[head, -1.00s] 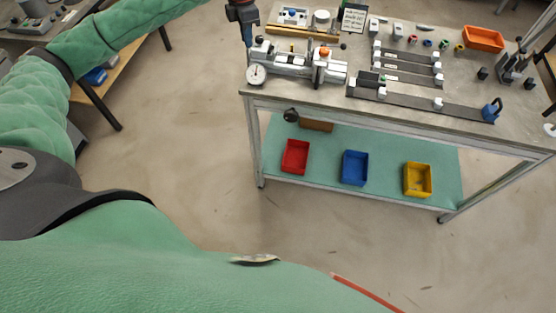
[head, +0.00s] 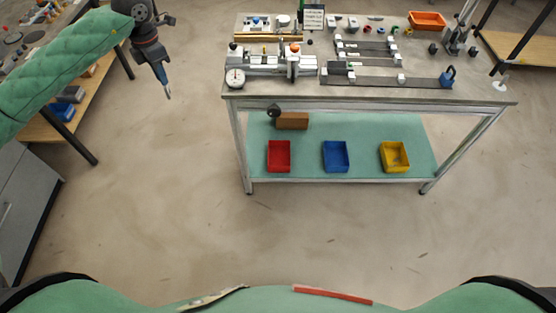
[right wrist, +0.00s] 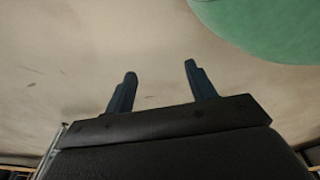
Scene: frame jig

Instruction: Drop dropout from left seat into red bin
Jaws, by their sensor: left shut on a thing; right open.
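The red bin (head: 279,156) sits at the left of the green lower shelf under the workbench and looks empty. My left gripper (head: 168,94) hangs over open floor, to the left of the bench and apart from it, higher in the picture than the red bin. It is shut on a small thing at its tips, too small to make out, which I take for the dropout. The left seat cannot be told for sure among the fixtures on the bench top. My right gripper (right wrist: 160,82) shows in the right wrist view, with two fingers apart and nothing between them, over bare floor.
A blue bin (head: 336,157) and a yellow bin (head: 395,157) stand right of the red one. A brown block (head: 292,121) lies behind on the shelf (head: 365,130). The bench top (head: 300,92) carries a dial gauge (head: 235,78) and an orange tray (head: 428,20). The floor in front is clear.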

